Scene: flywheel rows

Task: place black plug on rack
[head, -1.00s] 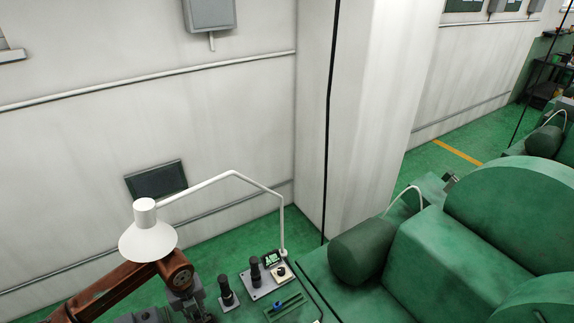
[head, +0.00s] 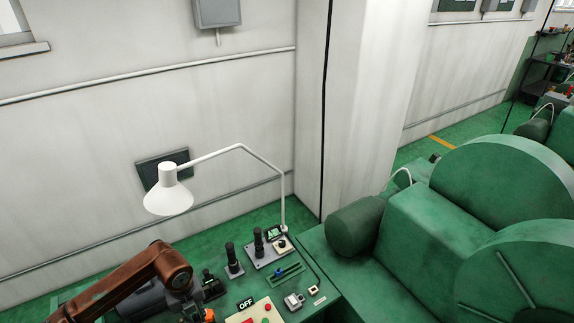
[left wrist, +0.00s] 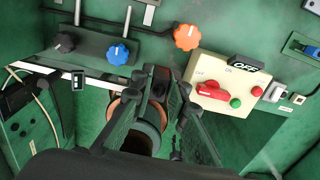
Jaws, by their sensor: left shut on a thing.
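My left gripper (left wrist: 163,84) is shut on a dark thing between its fingertips in the left wrist view. This looks like the black plug, but the fingers hide most of it. A round copper-brown rim shows just below and between the fingers. In the head view my rusty-brown left arm comes in at the bottom left, and its gripper is mostly hidden at the lower edge. Black upright cylinders stand on grey bases on the green bench, one (head: 233,258) beside another (head: 258,243). I cannot tell which part is the rack. My right gripper is not in view.
A beige switch panel (left wrist: 212,97) with an OFF sign (left wrist: 245,64) and a red switch lies right of the gripper. Orange (left wrist: 187,37) and blue (left wrist: 118,54) knobs sit ahead. A white lamp (head: 169,195) overhangs the bench. Large green machines fill the right side.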

